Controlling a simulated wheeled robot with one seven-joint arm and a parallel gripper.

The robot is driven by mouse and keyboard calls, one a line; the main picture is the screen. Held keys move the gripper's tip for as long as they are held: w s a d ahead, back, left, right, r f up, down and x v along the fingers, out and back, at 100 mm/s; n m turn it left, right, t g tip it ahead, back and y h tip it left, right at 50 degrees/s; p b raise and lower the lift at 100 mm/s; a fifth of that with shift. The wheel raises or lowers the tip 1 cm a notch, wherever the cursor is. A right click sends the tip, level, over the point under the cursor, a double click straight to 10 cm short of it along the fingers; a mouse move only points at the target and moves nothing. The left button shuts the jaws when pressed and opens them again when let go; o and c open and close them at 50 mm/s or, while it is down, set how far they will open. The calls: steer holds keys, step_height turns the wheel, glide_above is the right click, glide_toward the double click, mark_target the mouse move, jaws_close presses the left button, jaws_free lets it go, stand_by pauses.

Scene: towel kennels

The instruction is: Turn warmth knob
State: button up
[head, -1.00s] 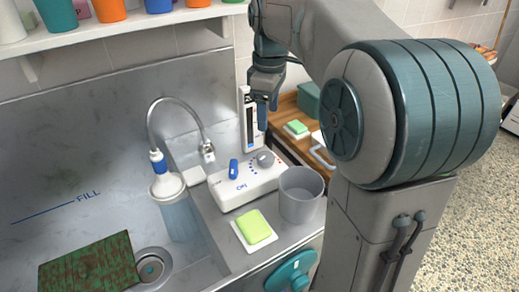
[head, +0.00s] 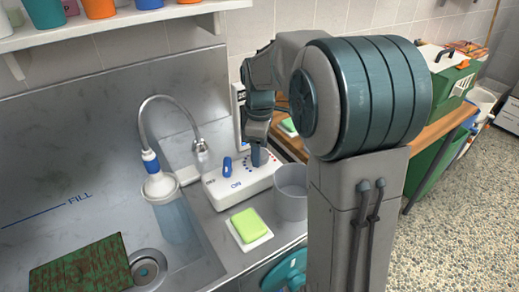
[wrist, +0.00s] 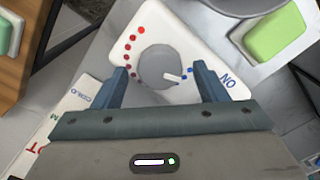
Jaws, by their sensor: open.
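My gripper (wrist: 160,80) is open, with one finger on either side of the knob. I cannot tell whether the fingers touch it. In the head view my gripper (head: 256,158) is over the box and hides the knob. A blue switch (head: 227,166) stands left of it.
A grey cup (head: 291,192) stands right of the box. A green sponge (head: 249,224) lies on a white dish in front. The metal sink with a hose and shower head (head: 163,186) is at the left. A wooden counter (head: 440,125) is behind my arm.

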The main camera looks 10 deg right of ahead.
steer(key=shift+f, duration=0.3)
steer(key=c, duration=1)
